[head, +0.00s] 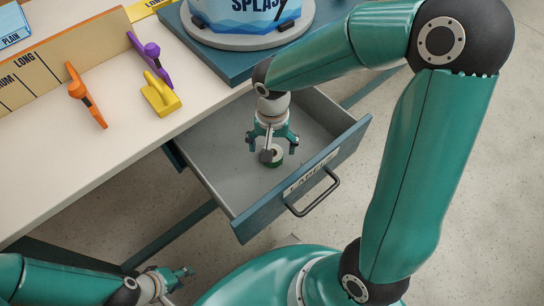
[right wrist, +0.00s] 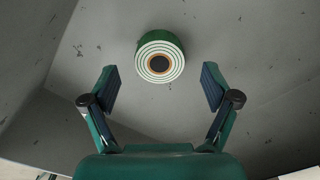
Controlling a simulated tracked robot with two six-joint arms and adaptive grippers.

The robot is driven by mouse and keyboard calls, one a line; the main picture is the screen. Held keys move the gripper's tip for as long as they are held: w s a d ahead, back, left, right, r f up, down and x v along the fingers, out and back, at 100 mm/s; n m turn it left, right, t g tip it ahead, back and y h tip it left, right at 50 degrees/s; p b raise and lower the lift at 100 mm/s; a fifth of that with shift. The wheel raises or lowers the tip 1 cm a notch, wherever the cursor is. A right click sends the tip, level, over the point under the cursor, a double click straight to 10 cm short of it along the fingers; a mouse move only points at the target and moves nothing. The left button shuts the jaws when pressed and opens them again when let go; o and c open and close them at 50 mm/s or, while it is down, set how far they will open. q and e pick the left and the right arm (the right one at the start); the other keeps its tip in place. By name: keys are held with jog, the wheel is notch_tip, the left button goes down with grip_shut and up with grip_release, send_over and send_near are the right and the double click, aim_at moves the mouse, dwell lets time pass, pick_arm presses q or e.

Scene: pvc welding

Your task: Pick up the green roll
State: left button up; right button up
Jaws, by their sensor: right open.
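The green roll (head: 272,160) lies on the floor of the open drawer (head: 225,185), partly hidden behind my right gripper in the head view. In the right wrist view the green roll (right wrist: 160,57) shows its ringed end with a dark centre. My right gripper (head: 270,148) is inside the drawer, just above the roll. In the right wrist view its two fingers (right wrist: 160,90) are spread wide, with the roll beyond them and centred between them, not held. My left gripper (head: 180,280) is low at the bottom left, away from the drawer; its jaw state is unclear.
The drawer front has a label and a dark handle (head: 313,193). On the white table (head: 95,150) are an orange tool (head: 86,94), a purple tool (head: 150,58) and a yellow tool (head: 160,95). A blue-white container (head: 248,16) stands at the back. The remaining drawer floor looks clear.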

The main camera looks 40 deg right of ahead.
notch_tip(320, 180, down, 2)
jog(key=shift+f, duration=0.25)
jog(key=c, duration=1)
jog(key=shift+c, duration=0.2)
